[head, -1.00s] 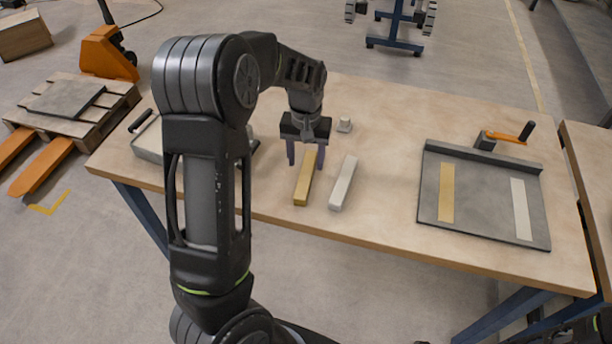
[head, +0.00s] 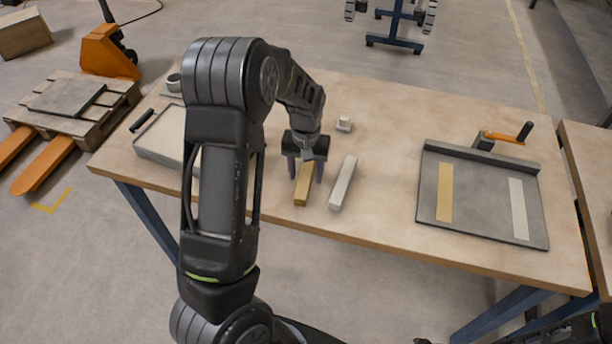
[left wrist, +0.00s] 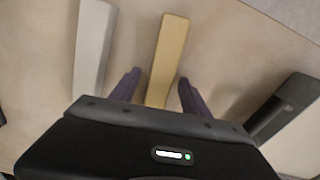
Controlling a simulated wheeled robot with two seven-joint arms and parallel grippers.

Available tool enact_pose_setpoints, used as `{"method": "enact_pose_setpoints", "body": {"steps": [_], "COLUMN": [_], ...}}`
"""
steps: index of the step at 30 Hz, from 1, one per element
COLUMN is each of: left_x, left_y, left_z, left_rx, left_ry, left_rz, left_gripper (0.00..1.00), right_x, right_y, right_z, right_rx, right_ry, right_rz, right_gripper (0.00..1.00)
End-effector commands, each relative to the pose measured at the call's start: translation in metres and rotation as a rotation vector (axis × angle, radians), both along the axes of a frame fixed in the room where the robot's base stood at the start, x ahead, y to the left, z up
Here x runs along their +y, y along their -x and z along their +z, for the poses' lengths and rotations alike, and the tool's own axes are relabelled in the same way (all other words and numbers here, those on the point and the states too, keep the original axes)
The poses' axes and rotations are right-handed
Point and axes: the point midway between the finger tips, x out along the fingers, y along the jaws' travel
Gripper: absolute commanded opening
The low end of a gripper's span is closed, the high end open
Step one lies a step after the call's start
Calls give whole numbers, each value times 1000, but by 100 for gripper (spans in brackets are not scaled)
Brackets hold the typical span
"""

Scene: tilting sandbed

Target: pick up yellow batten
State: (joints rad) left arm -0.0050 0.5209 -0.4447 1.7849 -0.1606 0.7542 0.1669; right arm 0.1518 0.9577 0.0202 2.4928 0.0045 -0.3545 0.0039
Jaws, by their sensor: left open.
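The yellow batten (head: 303,188) lies on the wooden table, left of a white batten (head: 344,184). My left gripper (head: 304,172) is open over the far part of the yellow batten. In the left wrist view the yellow batten (left wrist: 167,58) runs between the two dark fingers of the gripper (left wrist: 155,92), with a gap on each side. The white batten (left wrist: 94,45) is outside the fingers there. The gripper body hides one end of the yellow batten. My right gripper is not in view.
A grey board (head: 468,218) with a yellow and a white strip marking and an orange-handled crank (head: 507,137) lies at the table's right. A shallow tray (head: 147,143) is at the left, partly behind my arm.

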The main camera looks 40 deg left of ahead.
Motion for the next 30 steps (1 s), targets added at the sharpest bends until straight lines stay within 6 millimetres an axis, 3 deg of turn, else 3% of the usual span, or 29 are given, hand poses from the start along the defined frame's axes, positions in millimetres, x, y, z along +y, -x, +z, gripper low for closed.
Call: {"method": "enact_pose_setpoints", "body": {"steps": [5, 25, 30], "left_x": [0, 0, 0], "left_y": [0, 0, 0], "left_z": [0, 0, 0], "left_rx": [0, 0, 0], "left_ry": [0, 0, 0], "left_rz": [0, 0, 0], "left_gripper": [55, 0, 0], "right_x": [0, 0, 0], "right_y": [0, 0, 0], "right_z": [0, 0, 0], "right_rx": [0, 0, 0], "right_ry": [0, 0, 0], "right_rz": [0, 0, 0], "right_gripper": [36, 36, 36]}}
